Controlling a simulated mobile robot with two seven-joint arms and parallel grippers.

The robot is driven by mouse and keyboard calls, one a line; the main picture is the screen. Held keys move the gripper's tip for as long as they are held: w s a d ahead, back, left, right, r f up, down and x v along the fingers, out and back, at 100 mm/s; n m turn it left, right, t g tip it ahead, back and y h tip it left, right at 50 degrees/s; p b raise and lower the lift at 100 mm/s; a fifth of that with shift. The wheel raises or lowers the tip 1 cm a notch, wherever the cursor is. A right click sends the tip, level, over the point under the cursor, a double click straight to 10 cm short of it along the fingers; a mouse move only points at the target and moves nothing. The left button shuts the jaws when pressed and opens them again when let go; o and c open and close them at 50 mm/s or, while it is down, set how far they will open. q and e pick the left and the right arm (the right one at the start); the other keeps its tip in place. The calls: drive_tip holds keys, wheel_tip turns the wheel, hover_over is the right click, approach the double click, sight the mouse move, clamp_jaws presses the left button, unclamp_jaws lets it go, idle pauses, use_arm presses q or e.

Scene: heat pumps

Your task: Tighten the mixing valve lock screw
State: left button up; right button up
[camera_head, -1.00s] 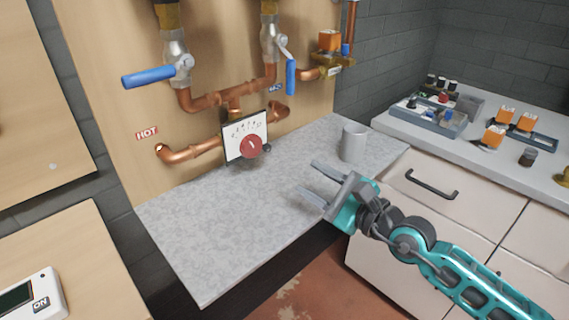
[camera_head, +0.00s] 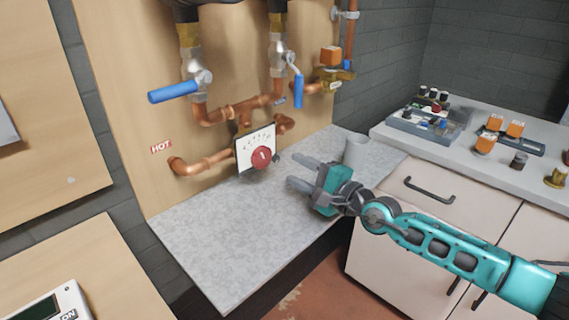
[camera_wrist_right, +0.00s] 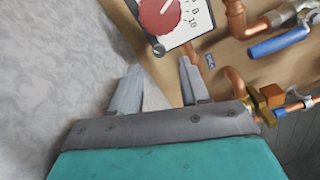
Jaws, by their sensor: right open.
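The mixing valve has a white scale plate (camera_head: 256,139) and a round red knob (camera_head: 261,157), on copper pipes at the board. A small dark screw knob (camera_head: 277,158) sits at the plate's lower right; it appears also in the right wrist view (camera_wrist_right: 158,48), below the red knob (camera_wrist_right: 158,14). My right gripper (camera_head: 298,172) is open and empty, to the right of the valve and above the counter. In the right wrist view its fingertips (camera_wrist_right: 160,65) point at the screw knob, apart from it. My left gripper is out of view.
A grey mug (camera_head: 355,151) stands on the grey counter (camera_head: 220,225), just behind my right gripper. Blue-handled valves (camera_head: 173,92) (camera_head: 298,92) hang above. A side bench (camera_head: 400,137) holds trays and orange-topped parts. The counter's front left is clear.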

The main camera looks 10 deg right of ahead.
sight(278, 160)
drive_tip(key=x, duration=0.4)
drive_tip(key=shift+w+a+b, duration=0.25)
drive_tip(key=shift+w+b, duration=0.1)
drive_tip(key=shift+b, duration=0.05)
clamp_jaws()
